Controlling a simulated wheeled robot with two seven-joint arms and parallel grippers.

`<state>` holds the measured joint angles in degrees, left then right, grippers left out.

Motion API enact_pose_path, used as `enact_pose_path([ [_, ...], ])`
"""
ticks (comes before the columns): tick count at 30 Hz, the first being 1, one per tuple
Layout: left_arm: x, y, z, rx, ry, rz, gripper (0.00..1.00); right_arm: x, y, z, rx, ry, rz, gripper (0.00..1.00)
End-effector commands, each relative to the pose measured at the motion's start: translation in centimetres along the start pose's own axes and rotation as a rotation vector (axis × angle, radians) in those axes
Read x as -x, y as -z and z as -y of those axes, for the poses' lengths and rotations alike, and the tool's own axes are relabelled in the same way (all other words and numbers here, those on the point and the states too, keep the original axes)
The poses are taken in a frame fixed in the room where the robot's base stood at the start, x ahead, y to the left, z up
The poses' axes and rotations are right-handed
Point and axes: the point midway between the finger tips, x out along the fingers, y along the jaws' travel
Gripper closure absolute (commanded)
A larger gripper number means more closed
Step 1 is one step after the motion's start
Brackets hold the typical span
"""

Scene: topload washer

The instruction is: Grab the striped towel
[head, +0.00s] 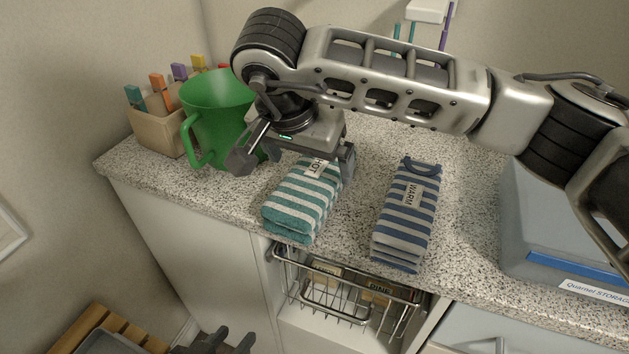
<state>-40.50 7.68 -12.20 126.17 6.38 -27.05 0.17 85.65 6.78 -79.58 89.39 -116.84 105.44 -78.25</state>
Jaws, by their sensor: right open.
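Two folded striped towels lie on the speckled countertop. The teal and white striped towel (297,205) has a label reading "HOT", partly covered by my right gripper. The blue and pale striped towel (405,220) has a label reading "WARM" and a loop at its far end. My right gripper (296,165) reaches in from the right and is open over the far end of the teal towel, its fingers to either side. I cannot tell if they touch it. My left gripper (214,342) shows only partly at the bottom edge, low beside the cabinet.
A green mug (215,115) stands close left of my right gripper, before a tan box (160,125) of coloured pegs. A blue-grey storage box (560,230) is at right. A wire basket (345,295) sits below the counter edge. Free counter (465,200) lies right of the blue towel.

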Motion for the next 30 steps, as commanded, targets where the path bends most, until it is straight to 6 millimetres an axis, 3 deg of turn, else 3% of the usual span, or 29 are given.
enact_pose_path([
  [7,0.0,0.4,0.0,0.0,0.0,-0.004,0.64,-1.9,0.1,-0.1,-0.002,-0.002,0.002,0.04],
  [15,0.0,0.7,0.0,0.001,0.001,-0.003,0.64,-5.7,0.2,-0.2,-0.001,-0.002,0.002,0.04],
  [24,0.0,0.5,0.0,0.0,0.002,0.0,0.64,-6.2,0.2,-0.2,0.0,0.0,-0.001,0.04],
  [30,-0.1,0.5,0.1,-0.001,0.003,0.0,0.64,-6.2,0.2,-0.2,0.0,0.0,0.0,0.54],
])
